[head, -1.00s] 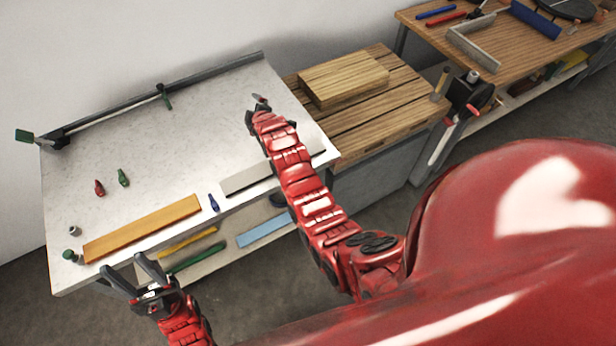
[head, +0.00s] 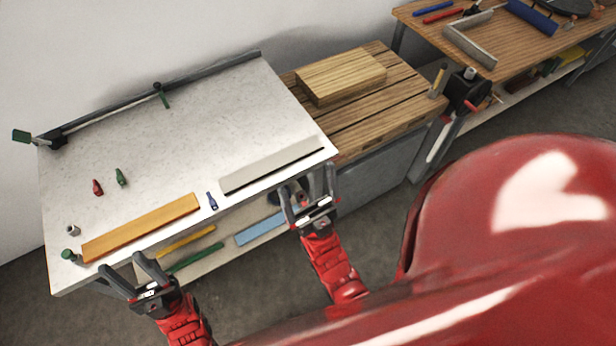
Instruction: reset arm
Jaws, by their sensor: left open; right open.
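My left gripper (head: 133,277) is open and empty at the front left edge of the white table (head: 180,130), near one end of an orange-brown wooden strip (head: 142,228). My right gripper (head: 308,189) is open and empty just off the table's front right corner. It is near a pale flat bar with a dark front edge (head: 268,165), apart from it as far as I can tell. Both grippers point away from my body, and their fingertips are in view.
On the table lie a red piece (head: 97,187), a green piece (head: 121,177), a blue piece (head: 212,201) and a rail (head: 160,95) along the back. A wooden bench with a wooden block (head: 341,75) adjoins on the right. A tool bench (head: 500,45) stands beyond.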

